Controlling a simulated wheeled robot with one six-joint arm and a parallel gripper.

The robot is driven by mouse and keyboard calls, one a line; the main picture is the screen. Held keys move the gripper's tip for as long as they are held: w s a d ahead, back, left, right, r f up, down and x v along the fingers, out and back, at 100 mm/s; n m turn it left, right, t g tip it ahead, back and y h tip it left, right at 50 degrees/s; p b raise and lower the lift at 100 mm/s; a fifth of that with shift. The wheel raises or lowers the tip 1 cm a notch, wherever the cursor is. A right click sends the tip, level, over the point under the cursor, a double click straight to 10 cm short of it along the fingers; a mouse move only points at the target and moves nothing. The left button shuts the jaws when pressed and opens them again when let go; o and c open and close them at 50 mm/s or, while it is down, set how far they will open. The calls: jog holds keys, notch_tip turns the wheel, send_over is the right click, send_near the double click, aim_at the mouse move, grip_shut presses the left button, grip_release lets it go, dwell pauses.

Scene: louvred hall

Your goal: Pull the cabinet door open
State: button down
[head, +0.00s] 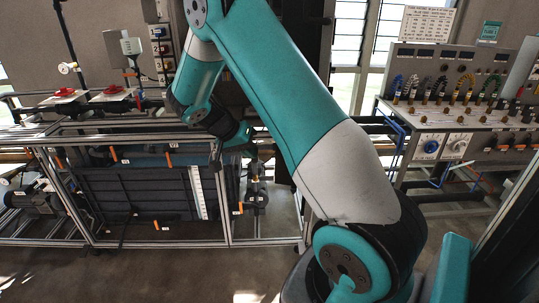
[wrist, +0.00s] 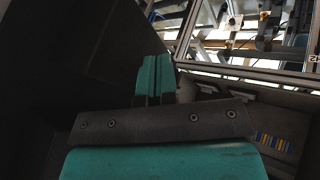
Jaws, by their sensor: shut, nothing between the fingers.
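A tall dark cabinet (head: 302,40) stands behind my arm in the head view, and my arm hides most of it. In the wrist view large dark panels (wrist: 60,70) fill the left side; I cannot tell which of them is the door, and I see no handle. My gripper shows in the wrist view (wrist: 154,66) with its two teal fingers together and nothing between them. The fingers are close to the dark panels, but I cannot tell whether they touch.
A metal-framed bench (head: 150,243) with dark panels stands at left. A control bench with dials and coloured cables (head: 440,115) stands at right. In the wrist view, a striped coloured label (wrist: 272,142) lies at lower right. Open floor (head: 150,275) lies in front.

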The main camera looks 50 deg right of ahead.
jog(key=s+d+f+p, duration=0.2)
jog(key=s+d, duration=0.1)
jog(key=s, duration=0.1)
jog(key=shift+s+d+f, duration=0.15)
jog(key=shift+s+f, duration=0.05)
